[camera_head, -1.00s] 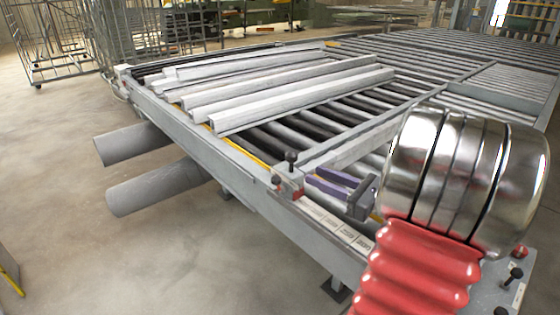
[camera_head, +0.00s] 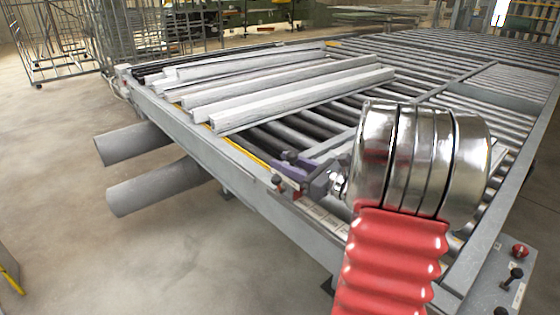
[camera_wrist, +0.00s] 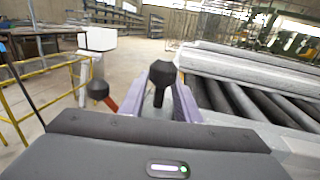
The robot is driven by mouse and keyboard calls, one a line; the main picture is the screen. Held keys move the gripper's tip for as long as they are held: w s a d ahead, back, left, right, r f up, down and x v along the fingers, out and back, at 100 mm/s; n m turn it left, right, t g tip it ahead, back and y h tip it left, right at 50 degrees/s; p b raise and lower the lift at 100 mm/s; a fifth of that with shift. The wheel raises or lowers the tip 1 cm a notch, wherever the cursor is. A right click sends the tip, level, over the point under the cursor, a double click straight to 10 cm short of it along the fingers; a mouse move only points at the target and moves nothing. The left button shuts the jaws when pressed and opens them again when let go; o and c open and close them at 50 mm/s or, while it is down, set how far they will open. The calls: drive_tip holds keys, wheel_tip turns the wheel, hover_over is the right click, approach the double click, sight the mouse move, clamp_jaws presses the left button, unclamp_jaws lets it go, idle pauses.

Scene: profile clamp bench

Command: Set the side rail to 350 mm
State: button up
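The side rail (camera_head: 337,144) is a grey bar across the rollers, partly hidden behind my arm. A black clamp knob (camera_head: 291,156) stands at its near end. It also shows in the wrist view (camera_wrist: 161,74), upright on a short stem. A second black knob (camera_head: 277,180) sits at the frame's outer edge beside a red part; in the wrist view it (camera_wrist: 97,89) is left of my fingers. My gripper (camera_head: 300,166) has purple fingers, open, one on each side of the clamp knob (camera_wrist: 158,104). Contact cannot be told. The scale labels (camera_head: 322,216) are unreadable and partly covered.
Several grey profiles (camera_head: 290,90) lie across the conveyor behind the rail. Bare rollers (camera_head: 270,140) lie between them and the rail. Two round grey bars (camera_head: 150,187) stick out at the left below the frame. A control panel (camera_head: 490,285) with a red button is at front right.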

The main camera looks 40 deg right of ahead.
drive_tip(key=shift+x, duration=1.1)
drive_tip(key=shift+c, duration=0.3)
clamp_jaws()
drive_tip(key=shift+r, duration=0.1)
